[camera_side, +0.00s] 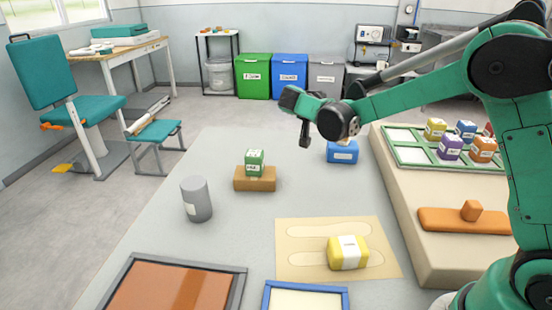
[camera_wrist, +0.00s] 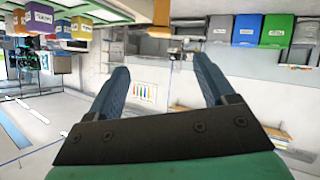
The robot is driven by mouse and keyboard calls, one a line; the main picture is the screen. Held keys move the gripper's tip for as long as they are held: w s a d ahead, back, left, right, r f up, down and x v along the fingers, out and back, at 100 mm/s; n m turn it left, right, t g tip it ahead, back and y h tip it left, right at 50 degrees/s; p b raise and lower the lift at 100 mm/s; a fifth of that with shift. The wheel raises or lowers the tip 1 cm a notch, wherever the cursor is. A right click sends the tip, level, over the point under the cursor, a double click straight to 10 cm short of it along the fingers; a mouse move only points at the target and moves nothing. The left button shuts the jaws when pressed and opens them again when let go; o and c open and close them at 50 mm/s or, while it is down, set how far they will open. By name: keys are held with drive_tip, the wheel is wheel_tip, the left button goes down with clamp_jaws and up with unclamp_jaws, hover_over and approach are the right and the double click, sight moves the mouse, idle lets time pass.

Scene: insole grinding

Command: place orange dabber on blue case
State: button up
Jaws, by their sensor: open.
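A small orange block (camera_side: 483,149) with a white label stands in the green-framed tray at right, and an orange block (camera_wrist: 80,28) also shows at the wrist view's top left. A flat orange piece with a knob (camera_side: 465,218) lies nearer on the beige platform; I cannot tell for certain which is the dabber. The blue case (camera_side: 342,151), with a white label, sits on the grey table, its top partly hidden by my wrist. My gripper (camera_side: 303,125) is raised above the table, left of the blue case in the picture. Its fingers (camera_wrist: 160,85) are apart with nothing between them.
The green-framed tray (camera_side: 400,158) also holds yellow, blue, purple and red blocks. A green block (camera_side: 255,161) stands on a brown block (camera_side: 255,183). A grey cylinder (camera_side: 196,199) stands at left. A yellow block (camera_side: 348,252) lies on a tan sheet (camera_side: 290,268).

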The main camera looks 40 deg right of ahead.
drive_tip(key=s+a+f+n+t+y, duration=0.1)
drive_tip(key=s+a+n+t+y, duration=0.3)
drive_tip(key=s+a+n+y, duration=0.7)
drive_tip(key=s+a+y, duration=0.1)
drive_tip(key=s+a, duration=0.1)
drive_tip(key=s, duration=0.2)
drive_tip(key=shift+s+a+f+n, duration=0.2)
drive_tip(key=shift+s+a+n, duration=0.05)
drive_tip(key=shift+s+n, duration=0.15)
